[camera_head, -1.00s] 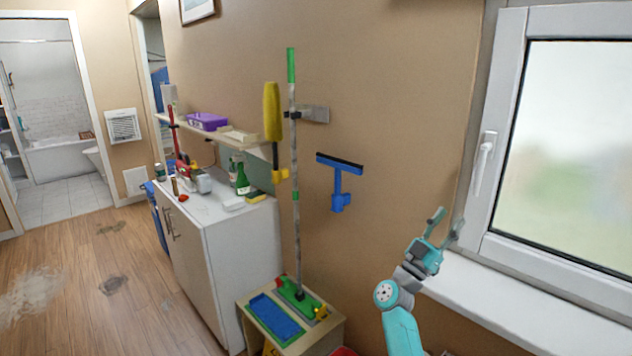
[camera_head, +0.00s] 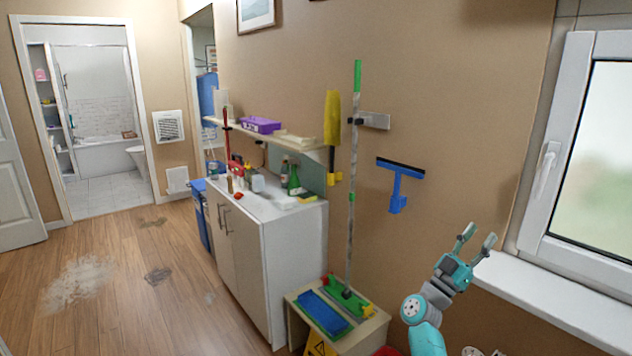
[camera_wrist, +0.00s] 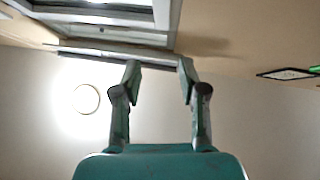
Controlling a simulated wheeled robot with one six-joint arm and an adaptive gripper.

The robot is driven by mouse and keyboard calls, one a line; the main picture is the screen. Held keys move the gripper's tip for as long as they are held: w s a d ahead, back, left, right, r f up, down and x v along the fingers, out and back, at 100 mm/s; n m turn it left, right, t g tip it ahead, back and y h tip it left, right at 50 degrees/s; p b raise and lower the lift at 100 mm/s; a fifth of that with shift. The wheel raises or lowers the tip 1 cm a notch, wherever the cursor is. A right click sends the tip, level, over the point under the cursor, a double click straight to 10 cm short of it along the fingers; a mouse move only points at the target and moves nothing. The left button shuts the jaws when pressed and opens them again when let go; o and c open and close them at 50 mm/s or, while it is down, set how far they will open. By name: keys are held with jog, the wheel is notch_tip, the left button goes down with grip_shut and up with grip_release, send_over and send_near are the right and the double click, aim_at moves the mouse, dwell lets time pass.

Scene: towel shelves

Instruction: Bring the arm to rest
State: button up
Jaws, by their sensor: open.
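My gripper (camera_head: 478,238) is raised in front of the wall at the lower right of the head view, just left of the window sill. Its two fingers are spread apart with nothing between them. In the wrist view the gripper (camera_wrist: 158,75) points up the picture, its fingers apart and empty, with the window frame, wall and ceiling beyond. My teal arm is bent below the gripper, and its lower part is cut off by the frame.
The window (camera_head: 590,150) and its sill (camera_head: 560,300) are close on the right. A low stand (camera_head: 365,335) holds a green mop and blue tray. A blue squeegee (camera_head: 400,175) hangs on the wall. A white cabinet (camera_head: 285,265) stands left of it. Stained wooden floor (camera_head: 120,290) lies open at left.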

jog(key=s+a+f+n+t+y, duration=0.3)
jog(key=s+a+f+n+y, duration=0.15)
jog(key=s+f, duration=0.45)
jog(key=s+a+f+n+t+y, duration=0.35)
jog(key=s+f+y, duration=0.25)
jog(key=s+f, duration=0.35)
jog(key=s+a+f+n+t+y, duration=0.4)
jog(key=s+f+y, duration=0.2)
jog(key=s+f, duration=0.25)
jog(key=s+a+f+n+g+y, duration=0.1)
jog(key=s+a+f+g+y, duration=0.15)
jog(key=s, duration=0.65)
jog(key=s+a+f+g+y, duration=0.1)
jog(key=s+a+f+y, duration=0.15)
jog(key=s, duration=0.65)
jog(key=s+a+r+g+y, duration=0.1)
jog(key=s+r+g, duration=0.1)
jog(key=s, duration=0.6)
jog(key=s+a+r+g+y, duration=0.1)
jog(key=s+r+g, duration=0.1)
jog(key=s, duration=0.7)
jog(key=shift+r, duration=0.65)
jog(key=shift+s+y, duration=0.1)
jog(key=shift+y, duration=0.15)
